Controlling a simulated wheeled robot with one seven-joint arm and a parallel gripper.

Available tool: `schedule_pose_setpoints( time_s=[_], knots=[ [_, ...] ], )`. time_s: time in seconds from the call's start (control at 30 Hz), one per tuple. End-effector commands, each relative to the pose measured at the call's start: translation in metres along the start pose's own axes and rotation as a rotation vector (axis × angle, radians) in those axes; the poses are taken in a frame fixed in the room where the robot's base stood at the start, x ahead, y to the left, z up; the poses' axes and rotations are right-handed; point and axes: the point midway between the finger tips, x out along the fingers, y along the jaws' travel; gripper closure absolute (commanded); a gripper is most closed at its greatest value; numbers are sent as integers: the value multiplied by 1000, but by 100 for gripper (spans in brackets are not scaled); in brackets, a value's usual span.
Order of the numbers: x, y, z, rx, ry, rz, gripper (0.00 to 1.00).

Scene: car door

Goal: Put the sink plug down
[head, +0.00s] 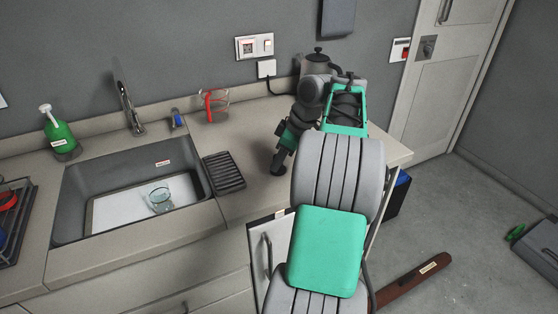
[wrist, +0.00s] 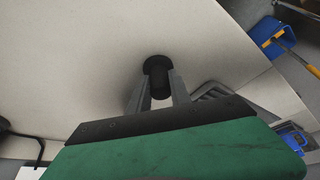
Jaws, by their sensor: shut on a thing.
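The sink plug (wrist: 158,64) is a small black round piece with a wider disc and a stem, seen in the wrist view between the fingertips. My gripper (wrist: 158,92) is shut on its stem. In the head view the plug (head: 278,169) is a dark shape at the tip of my gripper (head: 279,160), low over the counter (head: 245,203) right of the drainer grid. I cannot tell whether the plug touches the counter. The sink (head: 80,233) is to the left, with a light sheet and a clear glass (head: 160,199) in it.
A black ribbed grid (head: 224,172) lies between sink and gripper. A red-handled jug (head: 213,104) and a kettle (head: 316,62) stand along the wall. A green soap bottle (head: 60,138) is at far left. The counter in front of the gripper is clear, ending at its front edge.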

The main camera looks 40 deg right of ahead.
Motion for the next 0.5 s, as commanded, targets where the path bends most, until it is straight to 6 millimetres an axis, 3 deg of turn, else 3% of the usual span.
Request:
schedule_pose_setpoints(
  time_s=[0.3, 0.5],
  knots=[
    [1, 0, 0, 0, 0, -1, 54],
    [1, 0, 0, 0, 0, 0, 54]
  ],
)
